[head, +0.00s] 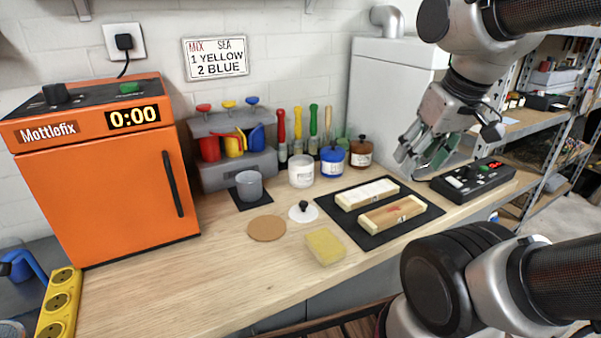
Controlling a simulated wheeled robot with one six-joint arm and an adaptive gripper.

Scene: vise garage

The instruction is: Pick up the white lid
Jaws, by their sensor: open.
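The white lid (298,213) is a small round disc with a black knob on top. It lies on the wooden workbench, between the round cork mat and the black mat with two blocks. My gripper (407,160) is open and empty at the right, in the air above the bench near the black control box. It is well to the right of the lid and higher than it. A white open-looking jar (301,173) stands behind the lid, with no knob showing on it.
A cork mat (267,228) and yellow sponge (325,246) lie close to the lid. A black mat (424,220) with two blocks lies between lid and gripper. Blue (332,163) and brown (361,154) jars stand behind.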

